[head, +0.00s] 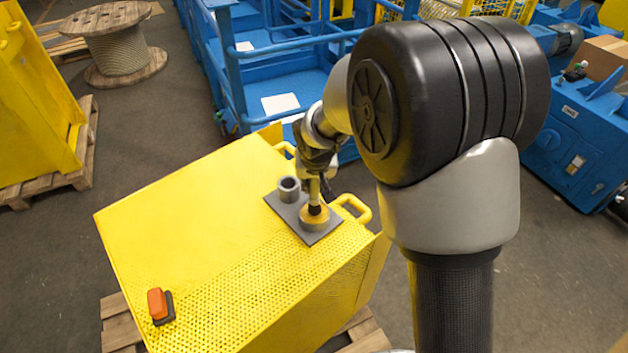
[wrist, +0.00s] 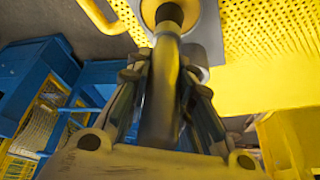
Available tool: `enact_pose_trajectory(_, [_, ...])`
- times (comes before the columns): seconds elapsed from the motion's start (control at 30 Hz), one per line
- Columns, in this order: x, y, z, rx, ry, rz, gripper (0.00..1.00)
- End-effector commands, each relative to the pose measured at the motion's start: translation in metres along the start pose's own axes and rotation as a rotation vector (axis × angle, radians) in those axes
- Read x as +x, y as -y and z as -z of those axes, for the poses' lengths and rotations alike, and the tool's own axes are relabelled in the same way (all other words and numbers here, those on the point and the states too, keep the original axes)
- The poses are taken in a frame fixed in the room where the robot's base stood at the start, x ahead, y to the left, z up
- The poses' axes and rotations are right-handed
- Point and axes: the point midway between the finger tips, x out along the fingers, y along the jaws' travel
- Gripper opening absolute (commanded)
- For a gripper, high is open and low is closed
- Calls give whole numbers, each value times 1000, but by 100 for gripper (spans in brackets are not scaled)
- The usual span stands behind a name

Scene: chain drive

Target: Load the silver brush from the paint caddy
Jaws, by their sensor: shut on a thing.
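My gripper (head: 318,174) is shut on the upright handle of a brush (head: 314,192). The brush's handle looks yellowish grey in this light, with a dark band low down; it also shows between my fingers in the wrist view (wrist: 160,100). Its lower end is at the mouth of a short round pot with yellow in it (head: 314,222). I cannot tell how deep the tip sits, as the pot hides it. The pot stands on a grey plate, the paint caddy (head: 322,238). A grey hollow cup (head: 289,189) stands on the same plate, behind and left of the pot.
The caddy lies near the right edge of a yellow cabinet top (head: 190,210), partly perforated. A yellow handle loop (head: 357,208) stands out beside it. An orange-and-black block (head: 160,305) lies at the front left. Blue railings (head: 290,45) stand behind. The cabinet's left middle is clear.

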Motion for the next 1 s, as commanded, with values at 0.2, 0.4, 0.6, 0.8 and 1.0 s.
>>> enact_pose_trajectory(0.2, [1, 0, 0, 0, 0, 0, 0])
enact_pose_trajectory(0.4, [3, 0, -1, 0, 0, 0, 0])
enact_pose_trajectory(0.6, [5, 0, -2, 0, 0, 0, 0])
enact_pose_trajectory(0.8, [8, 0, -3, 0, 0, 0, 0])
enact_pose_trajectory(1.0, [10, 0, -4, 0, 0, 0, 0])
